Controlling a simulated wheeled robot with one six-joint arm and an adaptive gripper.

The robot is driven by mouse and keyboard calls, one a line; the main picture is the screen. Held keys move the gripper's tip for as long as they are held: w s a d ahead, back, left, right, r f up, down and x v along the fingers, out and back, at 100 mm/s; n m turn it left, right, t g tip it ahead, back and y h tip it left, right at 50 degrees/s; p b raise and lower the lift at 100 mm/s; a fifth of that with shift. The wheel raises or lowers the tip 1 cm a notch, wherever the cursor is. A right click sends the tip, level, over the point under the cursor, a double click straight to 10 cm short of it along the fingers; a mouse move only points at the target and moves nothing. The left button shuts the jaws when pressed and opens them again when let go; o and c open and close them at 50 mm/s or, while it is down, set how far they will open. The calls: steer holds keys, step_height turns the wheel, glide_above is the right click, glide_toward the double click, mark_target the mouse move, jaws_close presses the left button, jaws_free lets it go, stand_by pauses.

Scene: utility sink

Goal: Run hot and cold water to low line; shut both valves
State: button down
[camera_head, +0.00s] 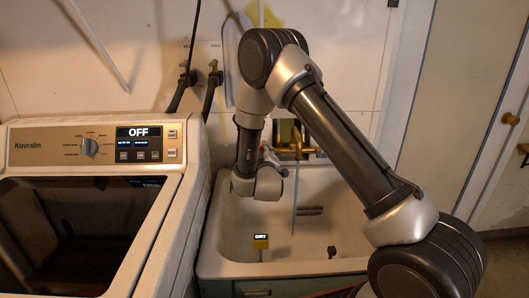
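The utility sink (342,268) is pale and stands right of the washer. A brass faucet (297,151) is on the wall above it, partly behind my arm. A thin pale vertical streak (294,205) below the spout looks like running water. A yellow block (260,243) in the basin has a display reading "DRY". No clear pool of water shows. Dark short marks (310,211) are on the basin's back wall. My gripper (268,154) is near the faucet's left side, mostly hidden by my wrist. Its fingers and any contact with a valve cannot be made out.
A washer (95,150) labelled Kuvralin, display "OFF", stands at left with its dark lid area facing up. Hoses and wall taps (213,78) are behind it. A small dark object (331,252) sits in the basin. A door with a brass knob (510,119) is at right.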

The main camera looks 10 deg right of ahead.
steer(key=c, duration=1.3)
jaws_free()
steer(key=s, duration=0.4)
steer(key=s+a, duration=0.1)
steer(key=s, duration=0.3)
steer(key=s+a, duration=0.1)
steer(key=s, duration=0.2)
steer(key=shift+s+a, duration=0.2)
steer(key=shift+s, duration=0.2)
